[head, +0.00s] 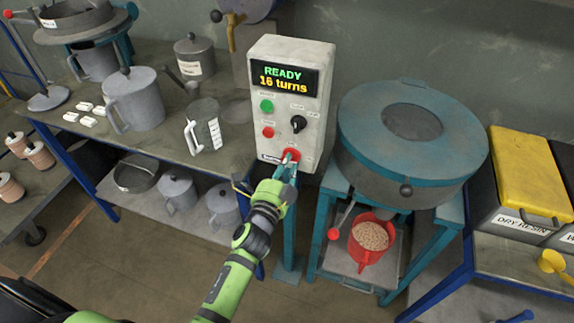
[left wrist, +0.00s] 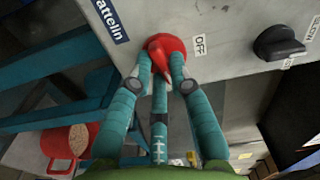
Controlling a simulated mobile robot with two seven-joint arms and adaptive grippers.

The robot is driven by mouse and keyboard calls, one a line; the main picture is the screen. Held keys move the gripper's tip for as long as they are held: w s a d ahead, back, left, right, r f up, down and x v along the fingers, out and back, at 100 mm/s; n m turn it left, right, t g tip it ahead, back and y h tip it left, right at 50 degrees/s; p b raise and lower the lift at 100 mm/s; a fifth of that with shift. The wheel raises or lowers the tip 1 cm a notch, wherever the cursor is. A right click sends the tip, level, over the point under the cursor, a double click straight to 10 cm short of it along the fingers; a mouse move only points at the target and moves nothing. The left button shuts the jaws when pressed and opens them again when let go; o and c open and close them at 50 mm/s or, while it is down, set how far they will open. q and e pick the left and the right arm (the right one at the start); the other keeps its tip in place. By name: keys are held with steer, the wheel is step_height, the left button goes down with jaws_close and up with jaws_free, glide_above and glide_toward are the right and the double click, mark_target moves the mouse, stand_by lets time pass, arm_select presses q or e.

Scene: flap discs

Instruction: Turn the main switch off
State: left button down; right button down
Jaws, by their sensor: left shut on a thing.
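The grey control box (head: 285,95) stands upright on a teal post, with a display reading "READY 16 turns". The red main switch (head: 291,155) is low on its front face, and it also shows in the left wrist view (left wrist: 168,44) beside an "OFF" label (left wrist: 200,44). My left gripper (head: 288,166) is shut on the red switch; its teal fingers, also in the left wrist view (left wrist: 165,68), close around the knob and hide part of it. Where the switch points cannot be told. My right gripper is not in view.
A green button (head: 266,106), a red button (head: 268,132) and a black knob (head: 298,123) sit above the switch. Right stands a large round machine (head: 410,140) with a red jug (head: 368,240) below. Left is a bench (head: 165,145) with jugs.

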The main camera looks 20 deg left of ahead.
arm_select(q)
steer(key=n+p, duration=0.1)
steer(key=n, duration=0.6)
steer(key=shift+d+r+p, duration=0.1)
steer(key=shift+r+p, duration=0.05)
steer(key=shift+p, duration=0.2)
steer(key=n+p, duration=0.1)
steer(key=n, duration=0.3)
steer(key=shift+n, duration=0.4)
steer(key=shift+n+p, duration=0.7)
steer(key=shift+n, duration=1.2)
steer(key=c, duration=1.1)
jaws_free()
steer(key=shift+c, duration=0.2)
